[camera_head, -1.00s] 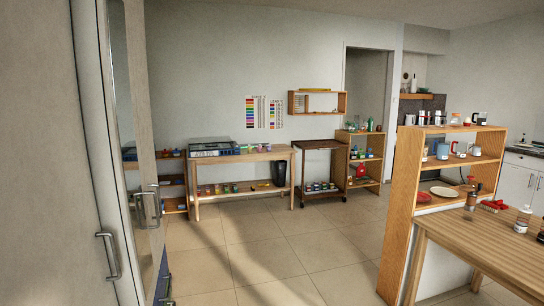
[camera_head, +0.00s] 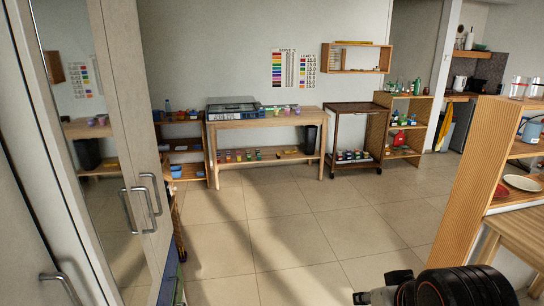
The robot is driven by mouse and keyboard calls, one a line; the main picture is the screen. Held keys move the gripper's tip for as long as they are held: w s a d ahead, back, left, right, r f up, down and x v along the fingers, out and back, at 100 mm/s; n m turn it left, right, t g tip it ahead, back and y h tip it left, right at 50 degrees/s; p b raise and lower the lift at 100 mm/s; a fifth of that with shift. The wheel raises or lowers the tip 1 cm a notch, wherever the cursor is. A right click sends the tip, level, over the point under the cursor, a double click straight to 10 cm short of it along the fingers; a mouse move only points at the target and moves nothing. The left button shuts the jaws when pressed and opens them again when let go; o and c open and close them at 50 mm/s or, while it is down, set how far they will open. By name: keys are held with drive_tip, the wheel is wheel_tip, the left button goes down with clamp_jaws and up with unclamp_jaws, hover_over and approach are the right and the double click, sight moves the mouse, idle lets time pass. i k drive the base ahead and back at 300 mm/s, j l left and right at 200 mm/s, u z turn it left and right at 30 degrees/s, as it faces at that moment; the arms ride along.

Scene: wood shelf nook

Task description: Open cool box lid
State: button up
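No cool box can be made out for certain. A blue box with a dark, flat top (camera_head: 234,108) stands on the left of the wooden table across the room; its top looks closed. A narrow blue object (camera_head: 167,277) shows low at the left, beside the tall cabinet, mostly hidden by it. I cannot tell whether either is the cool box. A black part of my arm shows at the bottom right, over the floor and far from both. My gripper is not visible.
The tall cabinet (camera_head: 128,150) with glass and handles stands close at left. The wooden table (camera_head: 255,122), a dark cart (camera_head: 354,140) and small shelves line the far wall. A wooden shelf unit (camera_head: 465,195) stands close at right. The tiled floor (camera_head: 290,235) between is clear.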

sight(232, 104)
drive_tip(key=i+j, duration=0.1)
drive_tip(key=i, duration=4)
drive_tip(key=i+z, duration=0.2)
drive_tip(key=i, duration=0.5)
